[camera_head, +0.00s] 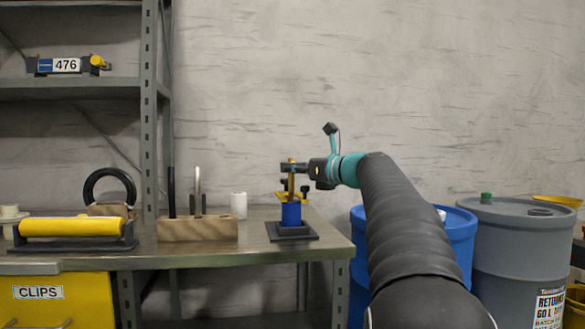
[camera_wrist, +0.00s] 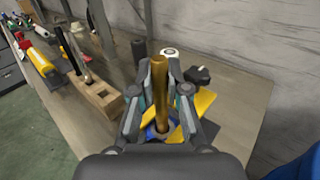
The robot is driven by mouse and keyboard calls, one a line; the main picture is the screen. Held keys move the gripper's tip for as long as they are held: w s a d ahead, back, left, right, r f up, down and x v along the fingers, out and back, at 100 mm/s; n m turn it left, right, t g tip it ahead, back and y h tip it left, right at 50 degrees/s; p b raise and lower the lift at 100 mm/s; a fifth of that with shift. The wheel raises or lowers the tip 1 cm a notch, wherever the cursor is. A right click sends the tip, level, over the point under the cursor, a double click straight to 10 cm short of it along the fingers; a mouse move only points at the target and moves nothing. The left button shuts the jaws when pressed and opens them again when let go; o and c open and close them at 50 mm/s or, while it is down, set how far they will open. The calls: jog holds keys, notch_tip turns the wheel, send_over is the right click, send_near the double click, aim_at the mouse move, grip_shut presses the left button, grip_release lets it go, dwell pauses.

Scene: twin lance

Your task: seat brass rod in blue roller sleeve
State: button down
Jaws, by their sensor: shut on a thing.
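My gripper (camera_head: 290,168) is shut on the upright brass rod (camera_head: 291,183), near its upper end. The wrist view shows the rod (camera_wrist: 159,85) between the two fingers (camera_wrist: 160,98). The blue roller sleeve (camera_head: 291,215) stands upright on a dark square base on the bench, directly below the rod. Part of the blue sleeve (camera_wrist: 151,132) shows between the fingers in the wrist view. The rod's lower end is at about the sleeve's top in the head view. I cannot tell whether it is inside the opening.
A yellow piece with a black knob (camera_head: 305,190) is close behind the rod. A wooden block (camera_head: 198,228) with upright tools, a white cylinder (camera_head: 239,205) and a yellow roller (camera_head: 72,226) stand left on the bench. Blue (camera_head: 455,240) and grey (camera_head: 517,250) drums stand right.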

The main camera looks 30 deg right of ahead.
jog(key=shift+f+b, duration=0.5)
jog(key=shift+f, duration=0.4)
jog(key=c, duration=1.1)
grip_release()
jog(key=v, duration=1.2)
jog(key=shift+r, duration=0.1)
jog(key=shift+a, duration=0.1)
